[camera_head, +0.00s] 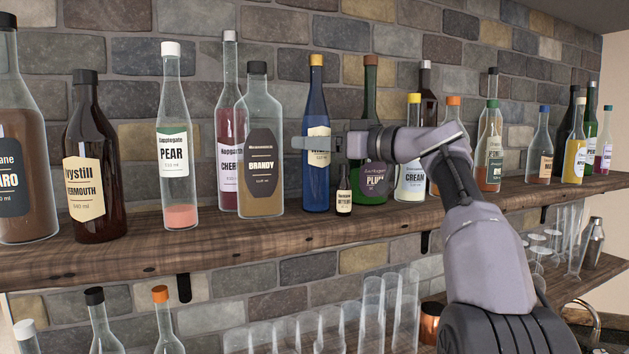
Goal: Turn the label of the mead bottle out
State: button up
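No label that I can read says mead. A slim blue bottle (317,95) with a yellow cap stands upright on the upper shelf, and my gripper (310,143) is in front of it or at its side. The bottle's cream label (319,159) sits toward the right of its visible face, and my gripper covers its name. The fingers cross the bottle at label height and reach a little past its left edge. I cannot tell whether they touch it, or whether they are open or shut.
A brandy bottle (262,115) stands close on the left. A small dark bottle (344,196) is in front at the right, with a plum bottle (371,103) behind my gripper. More bottles line the wooden shelf (130,258). Glasses (372,310) stand below.

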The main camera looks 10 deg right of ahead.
jog(key=b+v, duration=0.4)
jog(key=v, duration=0.7)
jog(key=shift+s+d, duration=0.15)
jog(key=shift+s, duration=0.05)
